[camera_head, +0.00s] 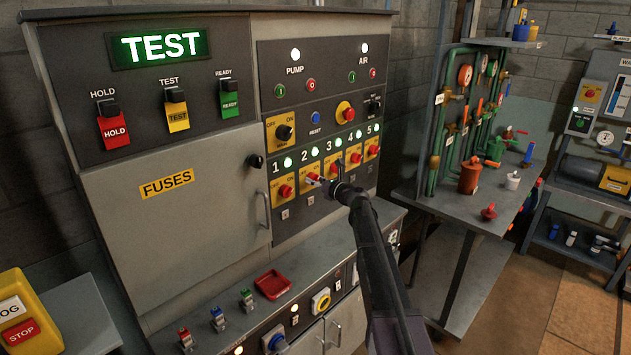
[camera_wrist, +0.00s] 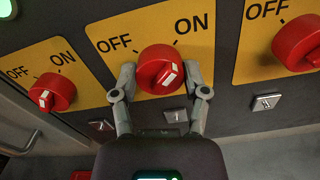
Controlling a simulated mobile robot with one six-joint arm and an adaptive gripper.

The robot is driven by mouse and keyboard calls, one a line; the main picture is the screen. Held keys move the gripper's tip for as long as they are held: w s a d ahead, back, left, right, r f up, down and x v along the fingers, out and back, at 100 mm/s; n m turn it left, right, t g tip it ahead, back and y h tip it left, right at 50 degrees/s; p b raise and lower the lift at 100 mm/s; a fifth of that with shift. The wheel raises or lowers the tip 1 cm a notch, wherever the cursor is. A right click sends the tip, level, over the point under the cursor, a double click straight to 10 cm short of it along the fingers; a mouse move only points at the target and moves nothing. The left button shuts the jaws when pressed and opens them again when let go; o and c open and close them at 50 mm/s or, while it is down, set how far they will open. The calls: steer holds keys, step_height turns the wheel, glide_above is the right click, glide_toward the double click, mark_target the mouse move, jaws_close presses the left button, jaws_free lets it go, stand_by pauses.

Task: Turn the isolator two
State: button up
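Isolator two is a red rotary knob (camera_head: 312,178) on a yellow OFF/ON plate, under the number 2 and a lit green lamp on the cabinet. In the wrist view the red knob (camera_wrist: 158,62) is in the centre, its white mark towards the lower right, away from both words. My gripper (camera_wrist: 160,75) has one finger on each side of this knob. The fingers are apart, with what looks like a narrow gap to the knob; contact cannot be told for sure. In the head view my gripper (camera_head: 322,182) is at the isolator row.
Isolator one (camera_wrist: 52,92) is close on the left and isolator three (camera_wrist: 298,44) on the right, both red knobs on yellow plates. A grey ledge with a red tray (camera_head: 272,284) and several switches juts out below. A fuse door handle (camera_head: 266,212) stands out at left.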

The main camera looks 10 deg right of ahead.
steer(key=shift+n, duration=0.4)
steer(key=n, duration=0.8)
steer(key=shift+n, duration=0.3)
steer(key=n, duration=0.4)
steer(key=shift+w+n, duration=0.1)
steer(key=shift+n, duration=2.1)
steer(key=o, duration=1.1)
steer(key=shift+o, duration=0.2)
